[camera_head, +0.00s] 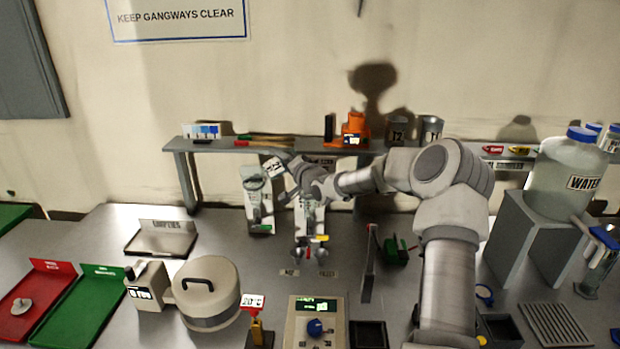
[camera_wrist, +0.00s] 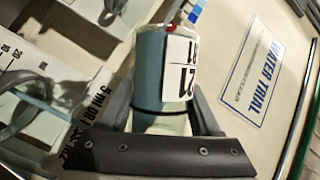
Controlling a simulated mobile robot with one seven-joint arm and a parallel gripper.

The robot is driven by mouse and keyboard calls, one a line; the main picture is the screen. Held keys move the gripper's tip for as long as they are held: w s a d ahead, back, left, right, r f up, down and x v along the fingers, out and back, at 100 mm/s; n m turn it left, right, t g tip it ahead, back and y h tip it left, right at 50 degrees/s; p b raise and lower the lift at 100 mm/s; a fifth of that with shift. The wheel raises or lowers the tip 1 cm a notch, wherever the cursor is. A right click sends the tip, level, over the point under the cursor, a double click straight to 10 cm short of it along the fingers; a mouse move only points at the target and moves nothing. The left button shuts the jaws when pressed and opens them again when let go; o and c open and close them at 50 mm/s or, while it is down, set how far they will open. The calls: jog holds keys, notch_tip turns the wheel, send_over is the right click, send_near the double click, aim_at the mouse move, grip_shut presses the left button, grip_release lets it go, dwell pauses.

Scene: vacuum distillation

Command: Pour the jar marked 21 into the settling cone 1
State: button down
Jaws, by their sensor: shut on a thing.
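The jar marked 21 (camera_wrist: 165,75) is a blue-grey cylinder with a white label. My gripper (camera_wrist: 160,120) is shut around it, with one dark finger on either side. In the head view the jar's tilted white label (camera_head: 273,165) shows in my gripper (camera_head: 291,176), above two white scale boards at the back of the bench. The left board (camera_head: 257,185) carries a clear cone, and the right board (camera_head: 309,222) is partly hidden by my arm. A clear vessel beside a marked scale (camera_wrist: 28,92) shows in the wrist view. I cannot tell which cone is number 1, nor whether liquid flows.
A grey shelf (camera_head: 228,146) runs behind, with jars marked 12 (camera_head: 397,130) and 11 (camera_head: 430,129). A large water container (camera_head: 568,172) stands right on a grey stand. A round lidded device (camera_head: 208,290) and a control box (camera_head: 316,322) stand in front.

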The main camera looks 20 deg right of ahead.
jog(key=shift+r+m+t+p, duration=0.45)
jog(key=shift+m+p, duration=0.1)
jog(key=shift+m, duration=0.25)
dwell(1.4)
jog(key=shift+s+d+r+m+t+b, duration=0.1)
jog(key=shift+d+r+m+t+b, duration=0.25)
jog(key=shift+d+m, duration=0.45)
dwell(1.2)
jog(key=shift+d+f+m+t+b, duration=0.1)
jog(key=shift+f+m+t+b, duration=0.25)
jog(key=shift+m+b, duration=0.55)
dwell(0.9)
jog(key=shift+r, duration=0.2)
